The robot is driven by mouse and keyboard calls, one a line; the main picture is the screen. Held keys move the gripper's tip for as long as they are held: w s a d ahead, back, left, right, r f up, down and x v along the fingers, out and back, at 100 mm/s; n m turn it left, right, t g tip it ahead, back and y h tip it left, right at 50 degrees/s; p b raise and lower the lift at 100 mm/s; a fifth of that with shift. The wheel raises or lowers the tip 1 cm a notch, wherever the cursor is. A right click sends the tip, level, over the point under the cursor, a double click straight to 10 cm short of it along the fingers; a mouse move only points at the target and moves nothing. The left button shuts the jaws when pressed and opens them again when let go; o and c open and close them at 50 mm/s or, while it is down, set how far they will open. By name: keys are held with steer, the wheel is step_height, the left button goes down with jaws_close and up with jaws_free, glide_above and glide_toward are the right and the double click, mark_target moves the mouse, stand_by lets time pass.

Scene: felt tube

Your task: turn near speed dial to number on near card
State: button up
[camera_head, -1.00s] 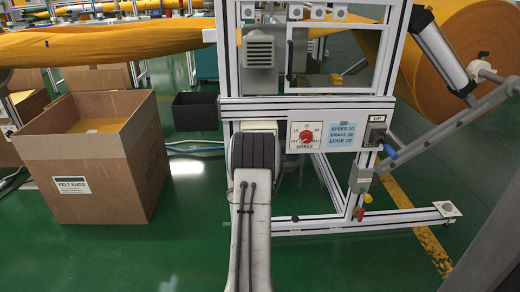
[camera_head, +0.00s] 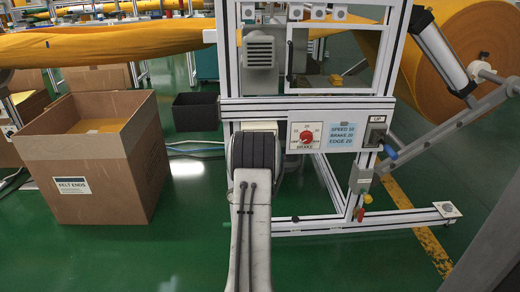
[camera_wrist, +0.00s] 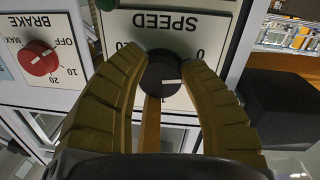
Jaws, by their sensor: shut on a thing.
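The near speed dial is a black round knob (camera_wrist: 163,75) with a white pointer line on a white plate marked SPEED (camera_wrist: 165,22), upside down in the wrist view. Its pointer points to the right of that picture, below the 0 mark; other marks are partly hidden by the fingers. My gripper (camera_wrist: 163,78) is shut on this knob, one ribbed finger on each side. In the head view my arm hides the gripper and the knob. The near card (camera_head: 348,137) is light blue and reads SPEED 10, with BRAKE and EDGE lines below.
A red BRAKE dial (camera_head: 306,137) sits right of my arm on the same rail and left of the knob in the wrist view (camera_wrist: 39,58). A box marked UP (camera_head: 377,134) is beyond the card. A cardboard box (camera_head: 100,185) and a black bin (camera_head: 196,112) stand left.

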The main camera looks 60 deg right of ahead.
steer(key=shift+f+m, duration=0.3)
steer(key=shift+m, duration=0.8)
steer(key=shift+a+y, duration=0.1)
steer(key=shift+y, duration=0.2)
steer(key=o, duration=0.8)
steer(key=shift+w, duration=0.1)
steer(key=o, duration=0.4)
steer(key=shift+r, duration=0.15)
steer(key=v, duration=1.2)
